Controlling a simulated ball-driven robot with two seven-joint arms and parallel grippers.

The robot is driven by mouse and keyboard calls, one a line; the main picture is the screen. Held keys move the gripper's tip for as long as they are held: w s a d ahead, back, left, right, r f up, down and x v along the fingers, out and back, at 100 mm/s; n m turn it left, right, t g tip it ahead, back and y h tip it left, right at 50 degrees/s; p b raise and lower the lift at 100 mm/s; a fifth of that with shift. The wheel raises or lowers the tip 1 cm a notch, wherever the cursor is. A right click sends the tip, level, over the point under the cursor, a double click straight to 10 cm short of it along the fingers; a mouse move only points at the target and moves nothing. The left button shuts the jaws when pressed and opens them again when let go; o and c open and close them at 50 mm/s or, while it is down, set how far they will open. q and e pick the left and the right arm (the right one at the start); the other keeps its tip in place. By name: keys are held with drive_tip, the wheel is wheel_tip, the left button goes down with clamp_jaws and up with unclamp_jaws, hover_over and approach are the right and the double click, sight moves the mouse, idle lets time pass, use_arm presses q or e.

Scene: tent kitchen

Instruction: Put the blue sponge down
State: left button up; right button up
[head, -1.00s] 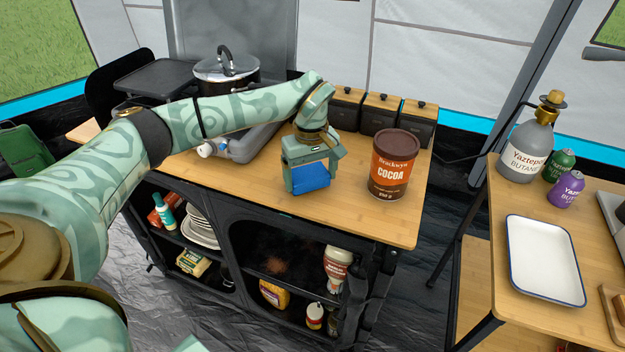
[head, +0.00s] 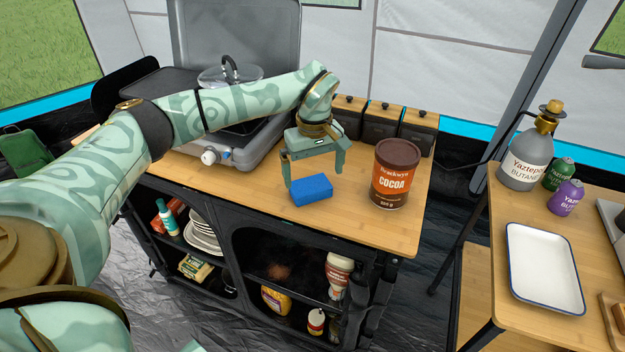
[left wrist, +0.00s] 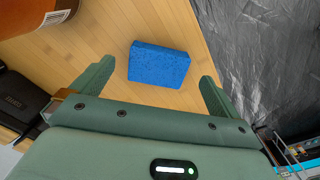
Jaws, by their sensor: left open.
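The blue sponge (head: 311,189) lies flat on the wooden counter (head: 250,195), near its front edge and left of the cocoa tin. My left gripper (head: 315,184) is open above and just behind the sponge, its fingers apart and empty. In the left wrist view the sponge (left wrist: 158,62) lies on the bare wood beyond the two spread fingertips (left wrist: 158,72), with clear gaps on both sides. My right gripper does not show.
The cocoa tin (head: 396,173) stands close to the right of the gripper. Dark canisters (head: 383,121) line the back. A camp stove (head: 238,145) with a lidded pot is at left. A side table with a white tray (head: 543,268) and gas bottles is at right.

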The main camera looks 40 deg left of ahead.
sight(313, 190)
use_arm(q)
wheel_tip(313, 190, up, 7)
drive_tip(key=p, duration=0.2)
drive_tip(key=shift+r, duration=0.15)
drive_tip(key=shift+s, duration=0.1)
idle(0.3)
